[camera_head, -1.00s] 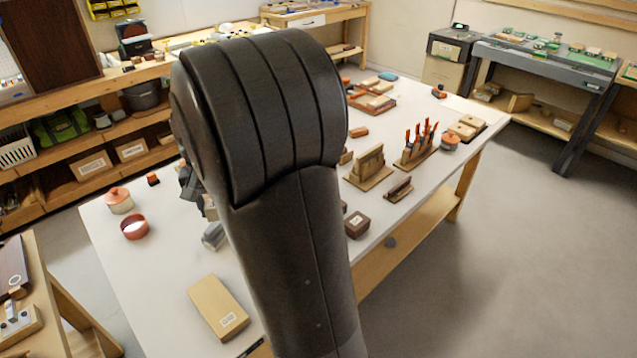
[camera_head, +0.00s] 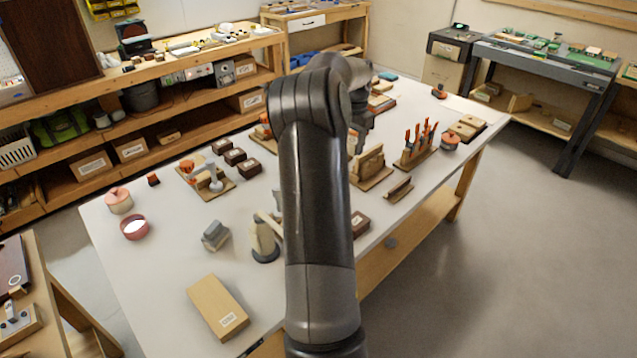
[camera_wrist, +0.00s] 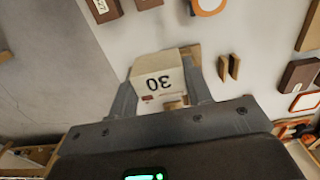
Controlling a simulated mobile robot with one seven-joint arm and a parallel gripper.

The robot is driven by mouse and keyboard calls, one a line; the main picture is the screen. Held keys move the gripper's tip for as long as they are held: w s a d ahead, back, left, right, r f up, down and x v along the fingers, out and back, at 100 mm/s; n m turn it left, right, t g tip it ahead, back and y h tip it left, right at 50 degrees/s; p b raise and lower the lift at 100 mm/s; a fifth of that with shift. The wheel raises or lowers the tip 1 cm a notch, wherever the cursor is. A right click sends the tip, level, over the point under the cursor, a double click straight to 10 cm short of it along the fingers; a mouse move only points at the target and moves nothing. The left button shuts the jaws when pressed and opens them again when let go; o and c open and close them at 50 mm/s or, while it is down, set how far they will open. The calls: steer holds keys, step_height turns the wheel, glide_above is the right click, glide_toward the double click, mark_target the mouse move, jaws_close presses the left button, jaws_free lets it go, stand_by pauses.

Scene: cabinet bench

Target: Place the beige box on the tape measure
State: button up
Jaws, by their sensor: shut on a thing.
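My gripper (camera_wrist: 161,88) is shut on a small beige box (camera_wrist: 158,66) with a "30" printed on its near face, seen in the wrist view between the two fingers. The box is above the white table and its far side is hidden. In the head view my arm hides the gripper and the held box. I cannot make out the tape measure with certainty; a round orange-rimmed thing (camera_wrist: 208,5) is cut off at the top of the wrist view.
A larger tan box (camera_head: 217,306) lies at the table's near left, with a red bowl (camera_head: 134,227) and a lidded pot (camera_head: 119,200) beyond it. A rack of orange-handled tools (camera_head: 416,146) stands at the right. Dark boxes (camera_wrist: 299,75) lie right in the wrist view.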

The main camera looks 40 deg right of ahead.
mark_target(352, 155)
steer(key=f, duration=0.4)
steer(key=shift+s+d+f, duration=0.2)
steer(key=shift+d, duration=0.15)
steer(key=shift+w+a+f, duration=0.1)
steer(key=shift+w+f, duration=0.1)
steer(key=shift+f, duration=0.15)
steer(key=w+a+f, duration=0.1)
steer(key=w+f, duration=0.1)
steer(key=w, duration=0.1)
steer(key=w+a+f, duration=0.1)
steer(key=w+f, duration=0.1)
steer(key=w, duration=0.2)
steer(key=w+a+f, duration=0.1)
steer(key=w+f, duration=0.2)
steer(key=shift+w+a, duration=0.3)
steer(key=shift+a, duration=0.05)
steer(key=shift+f, duration=2)
steer(key=o, duration=1)
steer(key=shift+f, duration=0.1)
